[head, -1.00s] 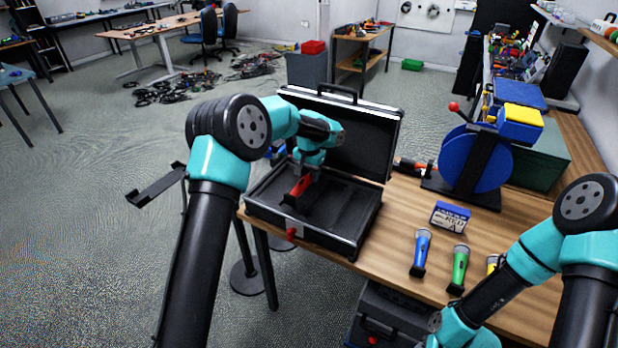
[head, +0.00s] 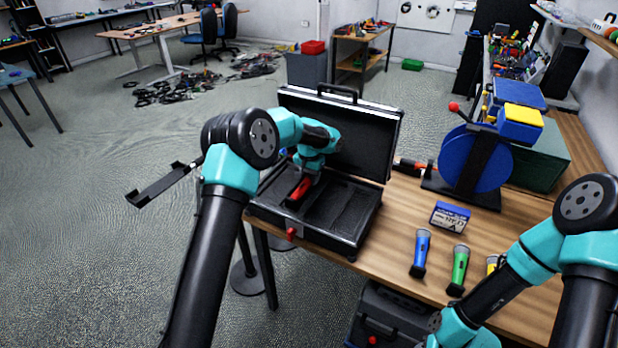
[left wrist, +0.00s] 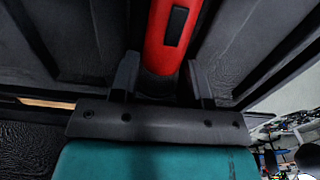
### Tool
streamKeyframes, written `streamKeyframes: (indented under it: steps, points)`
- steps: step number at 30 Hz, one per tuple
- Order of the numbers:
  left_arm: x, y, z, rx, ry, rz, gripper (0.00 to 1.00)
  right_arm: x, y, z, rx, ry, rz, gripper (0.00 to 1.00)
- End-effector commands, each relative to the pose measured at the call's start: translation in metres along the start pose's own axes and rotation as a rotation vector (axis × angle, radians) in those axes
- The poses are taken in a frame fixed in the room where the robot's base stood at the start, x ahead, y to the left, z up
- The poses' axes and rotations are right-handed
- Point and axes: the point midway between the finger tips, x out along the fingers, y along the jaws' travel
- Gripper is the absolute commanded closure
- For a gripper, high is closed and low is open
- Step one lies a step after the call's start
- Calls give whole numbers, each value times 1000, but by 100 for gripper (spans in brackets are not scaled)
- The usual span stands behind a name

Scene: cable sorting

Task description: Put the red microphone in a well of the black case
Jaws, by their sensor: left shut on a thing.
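The red microphone (head: 300,189) is in the left part of the open black case (head: 345,248), low over or in a well there; I cannot tell whether it touches the bottom. In the left wrist view the red microphone (left wrist: 168,38) runs up from between the fingers, with a black switch on it. My left gripper (left wrist: 165,80) is shut on it. In the head view this gripper (head: 308,175) is inside the case, partly hidden by its own arm. My right arm is at the lower right; its gripper is not visible.
The case lid stands open at the back. Blue (head: 421,252) and green (head: 458,270) microphones and part of a yellow one (head: 492,263) are on the table right of the case. A small blue box (head: 450,216) and a blue cable reel (head: 476,158) stand behind them.

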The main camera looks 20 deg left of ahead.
Motion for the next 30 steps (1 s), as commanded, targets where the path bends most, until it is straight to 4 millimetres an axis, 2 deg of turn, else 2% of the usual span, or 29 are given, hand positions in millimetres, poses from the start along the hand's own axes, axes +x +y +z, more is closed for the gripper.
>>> streamKeyframes:
  steps: [11, 12, 19, 30]
  points:
    - [3, 0, 0, 0, 1, -1, 95, 0, 0, 0, 0, 0, 0, 57]
    - [2, 0, 0, 0, 1, -1, 54, 0, 0, 0, 0, 0, 0, 57]
    - [2, 0, 0, 0, 1, -1, 32, 0, 0, 0, 0, 0, 0, 57]
    - [-3, 0, 0, 0, 2, -1, 32, 0, 0, 0, 0, 0, 0, 57]
